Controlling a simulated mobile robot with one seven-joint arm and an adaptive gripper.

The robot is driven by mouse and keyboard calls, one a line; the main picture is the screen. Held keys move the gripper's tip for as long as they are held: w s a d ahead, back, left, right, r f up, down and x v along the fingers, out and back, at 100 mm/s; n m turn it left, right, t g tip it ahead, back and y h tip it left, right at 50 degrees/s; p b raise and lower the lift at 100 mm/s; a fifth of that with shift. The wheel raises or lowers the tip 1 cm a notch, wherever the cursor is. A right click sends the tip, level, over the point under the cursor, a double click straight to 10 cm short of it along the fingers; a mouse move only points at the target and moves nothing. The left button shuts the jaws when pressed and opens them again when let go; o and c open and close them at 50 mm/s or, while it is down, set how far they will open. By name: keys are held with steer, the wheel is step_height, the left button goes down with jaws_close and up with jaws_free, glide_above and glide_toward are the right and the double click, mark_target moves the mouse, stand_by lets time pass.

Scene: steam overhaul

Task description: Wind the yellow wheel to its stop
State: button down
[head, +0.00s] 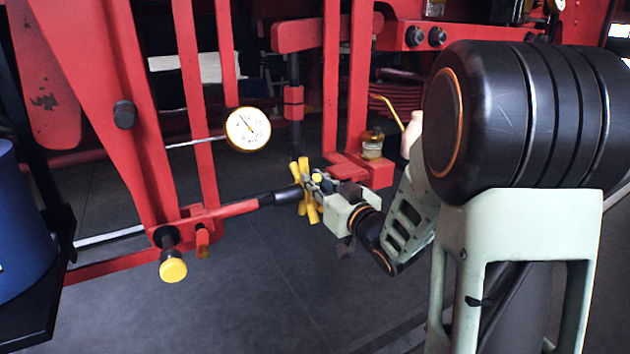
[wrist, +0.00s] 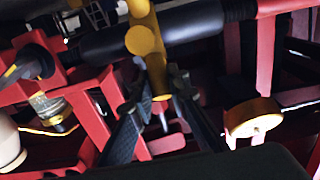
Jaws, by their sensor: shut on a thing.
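The yellow wheel (head: 309,205) sits at the end of a dark shaft (head: 278,196) that runs from the red frame, near the middle of the head view. It has stubby, rounded spokes. My gripper (head: 320,184) is at the wheel's right side, partly hiding it. In the wrist view the wheel (wrist: 147,38) is close up, and one yellow spoke reaches down between the two dark fingers of my gripper (wrist: 160,82). The fingers are shut on that spoke. Part of the wheel lies outside the wrist view.
A round dial gauge (head: 248,129) is on the red frame (head: 205,120) left of the wheel. A yellow knob (head: 172,267) hangs lower left. A glass jar (head: 372,146) and a pale spouted can (head: 411,132) stand behind my arm. The grey floor below the wheel is clear.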

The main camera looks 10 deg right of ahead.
steer(key=b, duration=0.4)
glide_above(316, 221)
steer(key=s, duration=0.2)
steer(key=shift+w+d+f, duration=0.15)
steer(key=shift+f, duration=0.9)
steer(key=shift+w+d+f, duration=0.1)
steer(key=shift+f, duration=0.9)
steer(key=shift+f+b, duration=0.6)
steer(key=shift+f, duration=0.2)
steer(key=shift+w+f+b, duration=0.2)
steer(key=shift+f+b, duration=0.95)
steer(key=shift+f, duration=0.2)
steer(key=shift+a, duration=0.1)
steer(key=shift+w+a+f, duration=0.1)
steer(key=shift+w+f, duration=0.3)
steer(key=shift+f, duration=0.15)
steer(key=shift+w+a+f, duration=0.1)
steer(key=shift+w+f, duration=0.25)
steer(key=shift+f, duration=0.2)
